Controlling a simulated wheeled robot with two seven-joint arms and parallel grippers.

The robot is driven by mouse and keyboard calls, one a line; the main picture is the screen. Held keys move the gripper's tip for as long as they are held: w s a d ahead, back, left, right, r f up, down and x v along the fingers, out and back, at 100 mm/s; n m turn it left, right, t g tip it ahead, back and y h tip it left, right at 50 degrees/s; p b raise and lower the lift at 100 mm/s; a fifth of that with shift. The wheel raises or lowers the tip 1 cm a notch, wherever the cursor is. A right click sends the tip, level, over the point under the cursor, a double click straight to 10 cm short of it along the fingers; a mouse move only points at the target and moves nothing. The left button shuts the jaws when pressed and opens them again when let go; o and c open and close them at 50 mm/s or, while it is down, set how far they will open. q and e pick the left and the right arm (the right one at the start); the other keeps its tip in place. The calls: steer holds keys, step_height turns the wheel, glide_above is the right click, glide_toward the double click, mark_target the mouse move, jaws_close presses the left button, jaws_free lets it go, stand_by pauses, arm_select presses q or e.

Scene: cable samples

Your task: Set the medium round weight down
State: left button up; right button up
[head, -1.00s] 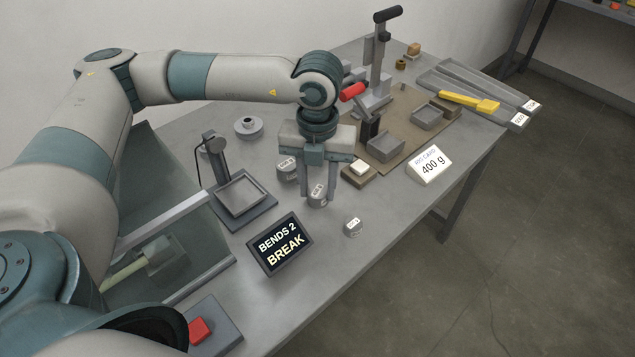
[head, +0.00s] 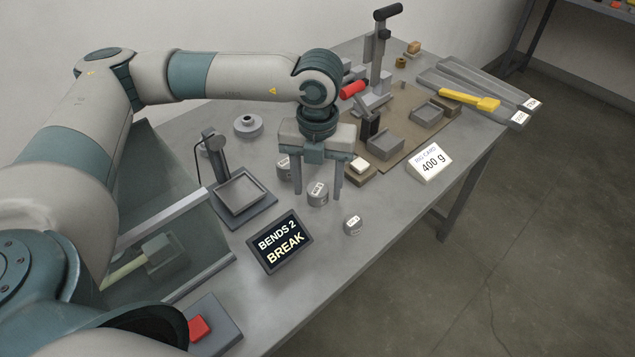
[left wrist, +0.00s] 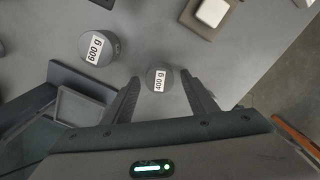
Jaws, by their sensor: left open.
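The medium round weight (head: 317,197), a grey cylinder labelled 400 g in the left wrist view (left wrist: 158,84), stands upright on the table. My left gripper (head: 317,184) is open, with its fingers pointing down on either side of the weight. In the left wrist view the weight shows between the tips of the open fingers (left wrist: 160,77), with a gap at each side. A larger weight labelled 600 g (left wrist: 97,50) stands to the left; in the head view a finger partly hides it (head: 284,172). A smaller weight (head: 352,226) stands nearer the front edge. My right gripper is not in view.
A dark sign reading BENDS 2 BREAK (head: 280,243) stands in front of the weights. A scale with a square tray (head: 242,195) is at the left. A 400 g card (head: 429,164) stands to the right. The table between the small weight and the card is clear.

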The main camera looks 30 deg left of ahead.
mark_target(318, 190)
arm_select(q)
steer(key=shift+r, duration=0.1)
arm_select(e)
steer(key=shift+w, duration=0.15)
arm_select(q)
steer(key=shift+r, duration=0.15)
step_height(318, 190, up, 6)
steer(key=shift+f+b, duration=0.25)
steer(key=shift+b, duration=0.05)
step_height(318, 190, up, 6)
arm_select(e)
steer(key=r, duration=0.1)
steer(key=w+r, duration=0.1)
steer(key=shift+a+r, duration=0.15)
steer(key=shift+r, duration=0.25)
arm_select(q)
steer(key=shift+r, duration=0.1)
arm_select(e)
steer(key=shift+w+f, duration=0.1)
